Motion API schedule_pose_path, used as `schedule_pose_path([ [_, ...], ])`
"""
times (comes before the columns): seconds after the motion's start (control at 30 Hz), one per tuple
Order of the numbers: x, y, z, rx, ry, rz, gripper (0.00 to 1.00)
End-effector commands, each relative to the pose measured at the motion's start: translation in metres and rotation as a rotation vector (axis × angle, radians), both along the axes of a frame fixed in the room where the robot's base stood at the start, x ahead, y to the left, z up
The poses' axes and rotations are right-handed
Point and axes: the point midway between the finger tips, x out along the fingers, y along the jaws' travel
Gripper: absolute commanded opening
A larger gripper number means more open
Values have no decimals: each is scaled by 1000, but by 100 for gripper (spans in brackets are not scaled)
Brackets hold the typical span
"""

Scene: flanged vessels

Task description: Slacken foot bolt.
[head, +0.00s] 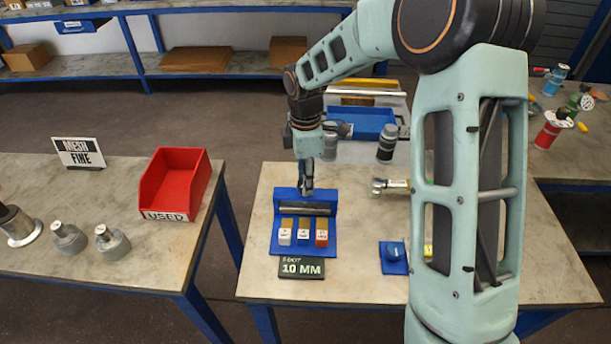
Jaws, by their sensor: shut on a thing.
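My gripper (306,189) points down at the back edge of a blue rack (276,246) on the middle table. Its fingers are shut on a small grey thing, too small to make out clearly. A dark sign (302,267) in front appears to read "FOOT 10 MM". A metal tool with a ring-like end (379,186) lies to the right, partly behind my arm. I cannot make out a foot bolt.
A red bin (172,186) marked "USED" and grey flanged parts (113,241) stand on the left table. A blue tray (368,122) and a dark cylinder (387,143) are behind the rack. My arm hides part of the table.

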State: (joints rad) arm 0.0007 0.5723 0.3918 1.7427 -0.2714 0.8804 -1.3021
Motion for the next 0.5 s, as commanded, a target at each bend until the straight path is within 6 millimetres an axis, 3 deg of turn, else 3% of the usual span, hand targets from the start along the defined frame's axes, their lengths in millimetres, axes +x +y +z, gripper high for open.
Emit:
schedule_pose_path([
  [0.5,1,0,2,1,-1,403,6],
])
